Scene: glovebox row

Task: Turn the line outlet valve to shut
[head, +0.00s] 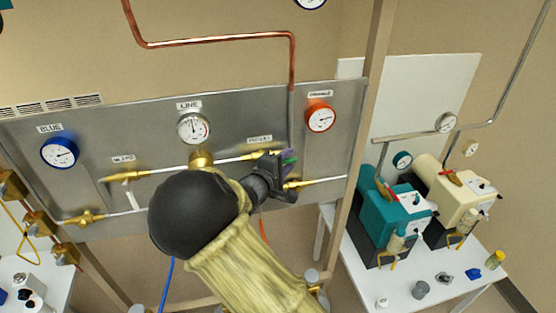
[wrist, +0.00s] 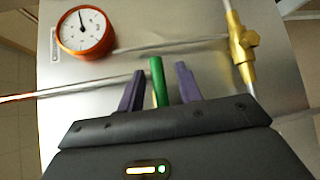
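A green lever handle (wrist: 157,85) stands between the two purple fingers of my gripper (wrist: 160,70) in the wrist view, with a gap on each side. In the head view my gripper (head: 284,164) is at the panel, right of the line gauge (head: 193,128), and a bit of the green handle (head: 289,161) shows beside it. A small label, too blurred to read surely, sits just above there. The handle is probably that of the line outlet valve; its body is hidden behind my gripper. The fingers are open and hold nothing.
The steel panel (head: 80,185) carries a blue gauge (head: 59,152), an orange gauge (head: 320,117) and a white-handled valve (head: 127,192). The orange gauge (wrist: 86,33) and a brass fitting (wrist: 240,50) flank my gripper in the wrist view. A post (head: 366,120) and a bench with machines stand right.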

